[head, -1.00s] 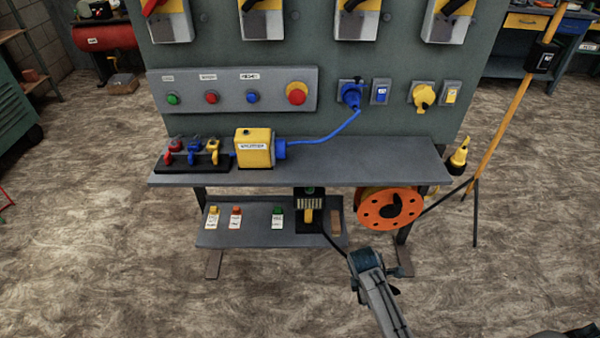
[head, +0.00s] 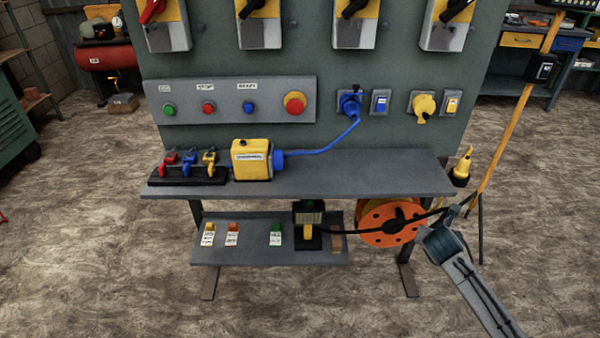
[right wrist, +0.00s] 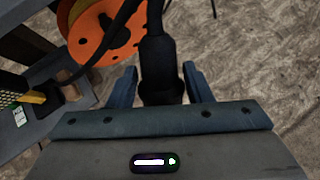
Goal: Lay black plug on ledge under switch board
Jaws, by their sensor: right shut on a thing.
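My right gripper (right wrist: 158,88) is shut on the black plug (right wrist: 158,62), whose cable leads away from the fingers in the right wrist view. In the head view the right gripper (head: 450,222) is right of the orange reel, below and in front of the ledge's right end; the plug is hard to make out there. The grey ledge (head: 330,181) runs under the green-grey switch board (head: 400,65). The black cable (head: 370,230) runs from a black device on the lower shelf, across the reel, toward the gripper. My left gripper is out of view.
The ledge holds red, blue and yellow padlocks (head: 188,160) and a yellow box (head: 250,160) at left; its right half is bare. A lower shelf (head: 215,258) carries tags and the black device (head: 308,225). An orange reel (head: 375,238) and yellow pole (head: 505,150) stand at right.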

